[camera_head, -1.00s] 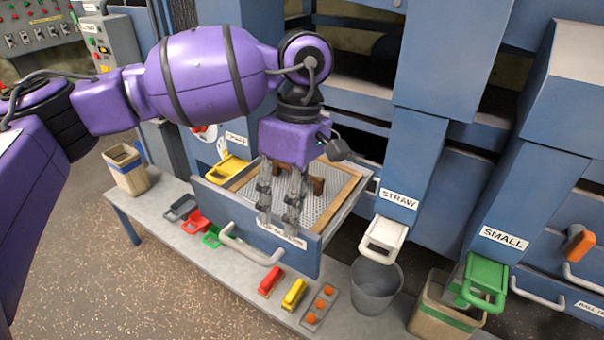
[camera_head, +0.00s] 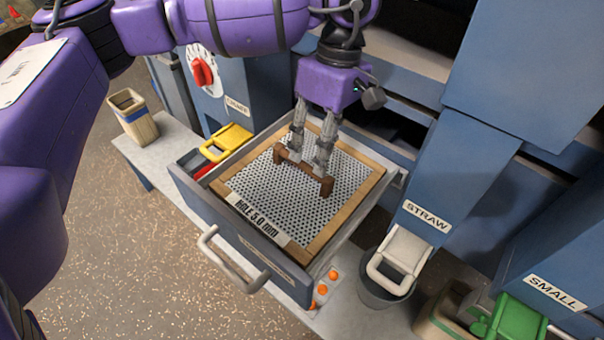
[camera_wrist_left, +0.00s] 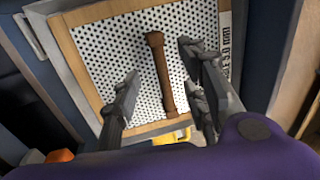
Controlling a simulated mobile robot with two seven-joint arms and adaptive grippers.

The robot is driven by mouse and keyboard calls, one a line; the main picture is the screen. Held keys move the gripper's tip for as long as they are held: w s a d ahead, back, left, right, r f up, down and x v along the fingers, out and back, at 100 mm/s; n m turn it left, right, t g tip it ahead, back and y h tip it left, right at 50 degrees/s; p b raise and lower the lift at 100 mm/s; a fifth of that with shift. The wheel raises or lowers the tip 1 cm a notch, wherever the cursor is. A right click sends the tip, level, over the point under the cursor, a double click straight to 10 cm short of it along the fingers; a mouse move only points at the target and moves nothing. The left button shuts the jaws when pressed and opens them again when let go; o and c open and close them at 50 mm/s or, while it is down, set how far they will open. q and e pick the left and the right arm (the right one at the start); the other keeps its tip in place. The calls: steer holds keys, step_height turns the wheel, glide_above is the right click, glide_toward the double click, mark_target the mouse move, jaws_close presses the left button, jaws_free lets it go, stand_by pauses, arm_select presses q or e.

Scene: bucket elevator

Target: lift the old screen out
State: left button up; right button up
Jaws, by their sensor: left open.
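The old screen (camera_head: 238,186) is a perforated metal sheet in a wooden frame, labelled "HOLE 5.0 mm". It lies in the open blue drawer (camera_head: 232,238). A brown handle bar (camera_head: 312,178) stands across its middle; it also shows in the left wrist view (camera_wrist_left: 159,75). My left gripper (camera_head: 305,163) points down over the screen, right at the handle. In the left wrist view its open fingers (camera_wrist_left: 160,88) are on either side of the handle, apart from it. Whether they reach down to the handle's height is hard to tell. My right gripper is not in view.
A red knob (camera_head: 203,72) is on the cabinet behind. A yellow-handled gate (camera_head: 226,142) is beside the drawer's back left. The white STRAW chute flap (camera_head: 400,253) and grey bucket (camera_head: 374,290) stand close to the right. A bin (camera_head: 134,117) stands on the bench at left.

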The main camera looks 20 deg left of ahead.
mark_target(302, 173)
arm_select(q)
steer(key=f, duration=0.1)
steer(key=s+f, duration=0.1)
steer(key=f, duration=0.1)
steer(key=shift+f+p, duration=0.3)
steer(key=shift+p, duration=0.05)
steer(key=shift+f, duration=0.45)
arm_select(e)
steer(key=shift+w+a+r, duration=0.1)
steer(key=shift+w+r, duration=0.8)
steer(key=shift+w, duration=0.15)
arm_select(q)
jaws_close()
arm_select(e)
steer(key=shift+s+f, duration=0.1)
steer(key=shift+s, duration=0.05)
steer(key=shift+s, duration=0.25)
